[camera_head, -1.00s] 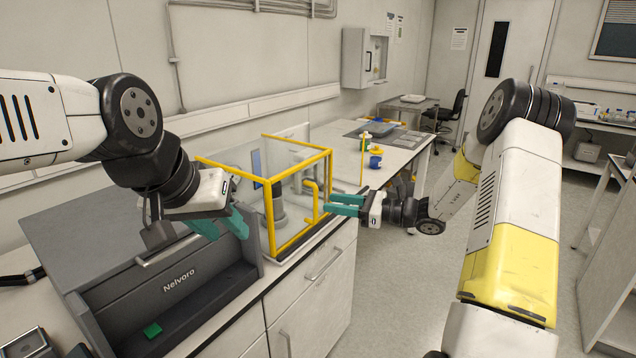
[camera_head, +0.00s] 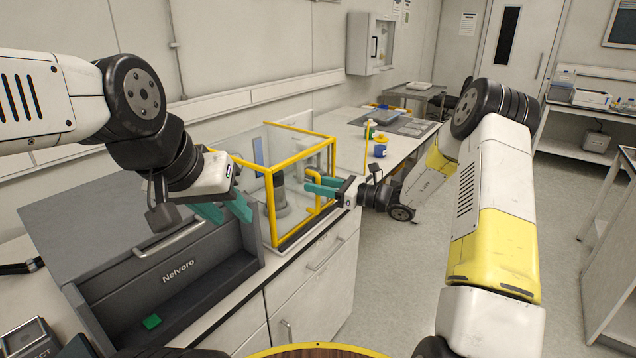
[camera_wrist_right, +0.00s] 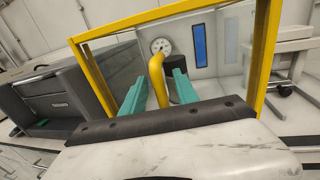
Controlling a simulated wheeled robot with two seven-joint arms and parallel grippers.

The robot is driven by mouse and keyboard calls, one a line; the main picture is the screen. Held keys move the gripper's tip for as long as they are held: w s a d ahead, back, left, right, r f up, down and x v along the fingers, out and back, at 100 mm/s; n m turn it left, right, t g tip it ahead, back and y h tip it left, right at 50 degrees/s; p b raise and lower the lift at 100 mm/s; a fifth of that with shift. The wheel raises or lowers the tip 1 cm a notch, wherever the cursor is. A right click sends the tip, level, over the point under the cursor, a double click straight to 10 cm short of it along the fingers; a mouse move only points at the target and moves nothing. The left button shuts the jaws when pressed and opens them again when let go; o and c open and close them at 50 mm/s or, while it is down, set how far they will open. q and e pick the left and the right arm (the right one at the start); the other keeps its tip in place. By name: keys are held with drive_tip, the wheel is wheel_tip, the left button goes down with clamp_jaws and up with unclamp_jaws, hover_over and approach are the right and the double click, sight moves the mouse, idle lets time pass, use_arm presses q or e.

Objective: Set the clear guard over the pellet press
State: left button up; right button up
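The clear guard (camera_head: 296,153), a see-through box with a yellow frame, stands on the bench in the head view. Its frame and handle also show in the wrist view (camera_wrist_right: 156,70). The pellet press (camera_head: 281,192) shows through the clear panels, with a round gauge (camera_wrist_right: 160,46) visible in the wrist view. My right gripper (camera_head: 306,186) is open at the guard's right side, its teal fingers either side of the yellow handle; contact cannot be told. My left gripper (camera_head: 226,211) is open and empty, left of the guard and above the grey Nelvora unit.
The grey Nelvora unit (camera_head: 180,267) stands just left of the guard. A blue cup (camera_head: 380,151) and a grey mat (camera_head: 408,127) lie farther along the bench. The guard is near the bench's front edge. The floor to the right has free room.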

clamp_jaws()
idle(1.4)
